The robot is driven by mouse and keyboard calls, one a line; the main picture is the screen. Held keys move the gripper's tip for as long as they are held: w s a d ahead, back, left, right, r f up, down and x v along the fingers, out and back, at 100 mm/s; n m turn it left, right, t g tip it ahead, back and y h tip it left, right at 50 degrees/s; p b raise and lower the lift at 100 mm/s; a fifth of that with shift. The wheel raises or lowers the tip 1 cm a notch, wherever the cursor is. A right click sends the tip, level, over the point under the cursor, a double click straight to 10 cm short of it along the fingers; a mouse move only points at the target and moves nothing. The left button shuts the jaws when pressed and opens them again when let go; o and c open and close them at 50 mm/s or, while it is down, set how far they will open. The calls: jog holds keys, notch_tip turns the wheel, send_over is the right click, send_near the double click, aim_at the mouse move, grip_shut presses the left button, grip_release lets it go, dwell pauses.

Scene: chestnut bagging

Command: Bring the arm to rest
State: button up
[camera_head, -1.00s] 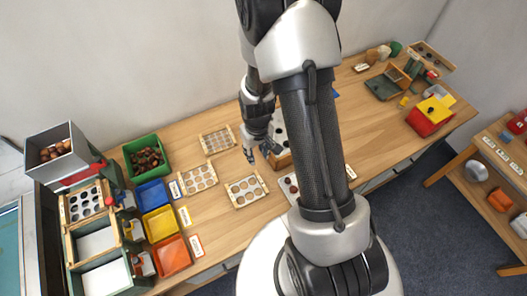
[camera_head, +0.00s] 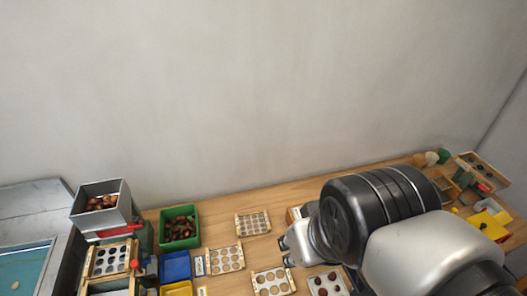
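My arm (camera_head: 430,245) fills the lower right of the head view, folded close to the camera. My gripper (camera_head: 285,252) points left from the wrist, above the table's middle. Its two dark fingertips stand apart, and nothing shows between them. The wrist and forearm hide part of the table behind them.
The wooden table (camera_head: 320,190) runs along a bare wall. A green bin of chestnuts (camera_head: 180,228), a grey hopper (camera_head: 102,203), a blue tray (camera_head: 175,267) and hole boards (camera_head: 227,258) stand left of my gripper. A plate with dark chestnuts (camera_head: 325,283) lies below it. Yellow containers (camera_head: 488,223) stand right.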

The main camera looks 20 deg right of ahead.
jog(key=shift+s+r, duration=0.1)
jog(key=shift+s, duration=0.2)
